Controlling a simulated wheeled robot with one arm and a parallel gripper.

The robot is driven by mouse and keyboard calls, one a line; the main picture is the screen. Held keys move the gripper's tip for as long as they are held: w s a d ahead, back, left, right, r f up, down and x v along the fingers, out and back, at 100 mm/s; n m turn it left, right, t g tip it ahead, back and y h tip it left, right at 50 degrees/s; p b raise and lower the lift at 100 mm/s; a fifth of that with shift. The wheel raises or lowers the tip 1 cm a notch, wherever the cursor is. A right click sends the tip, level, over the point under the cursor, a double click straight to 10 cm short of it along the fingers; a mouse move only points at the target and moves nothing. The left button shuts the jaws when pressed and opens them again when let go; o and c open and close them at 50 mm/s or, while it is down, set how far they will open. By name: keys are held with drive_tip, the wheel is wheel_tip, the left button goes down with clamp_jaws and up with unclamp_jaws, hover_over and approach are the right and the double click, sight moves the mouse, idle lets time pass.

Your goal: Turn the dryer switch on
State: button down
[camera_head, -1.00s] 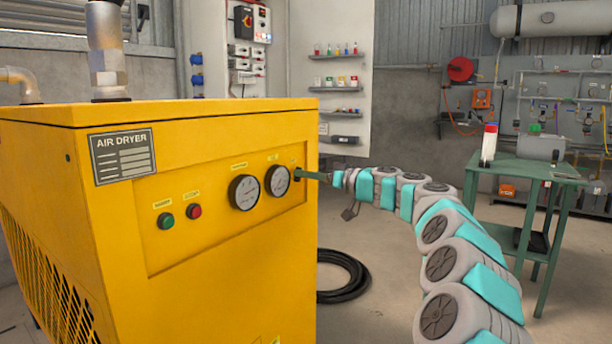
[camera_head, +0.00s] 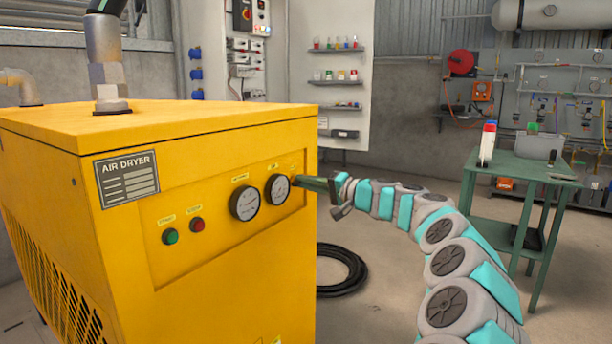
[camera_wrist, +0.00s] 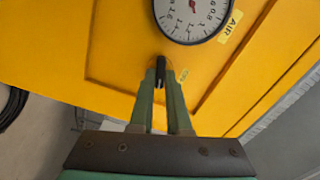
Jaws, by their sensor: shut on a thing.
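The yellow air dryer (camera_head: 215,285) stands at the left in the head view, with a recessed panel on its front. My gripper (camera_head: 300,182) is at the right end of that panel, just right of the right gauge. In the wrist view my gripper (camera_wrist: 160,82) has its green fingers shut on the small black dryer switch (camera_wrist: 160,72). A yellow label lies to the right of the switch. The switch's exact angle is hard to tell, as the fingers cover its sides. In the head view the switch is hidden by the fingertips.
Two gauges (camera_head: 245,203), a green button (camera_head: 170,237) and a red button (camera_head: 197,225) sit on the panel left of my gripper. A black hose coil (camera_head: 340,270) lies on the floor. A green table (camera_head: 520,170) stands at the right.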

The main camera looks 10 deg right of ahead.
drive_tip(key=shift+d+m+p, duration=0.1)
drive_tip(key=shift+m+p, duration=1.05)
drive_tip(key=shift+m, duration=0.45)
drive_tip(key=c, duration=0.9)
unclamp_jaws()
drive_tip(key=shift+d+f, duration=0.1)
drive_tip(key=v, duration=0.7)
drive_tip(key=shift+s+d+b, duration=0.2)
drive_tip(key=shift+s+b, duration=0.1)
drive_tip(key=shift+b, duration=0.1)
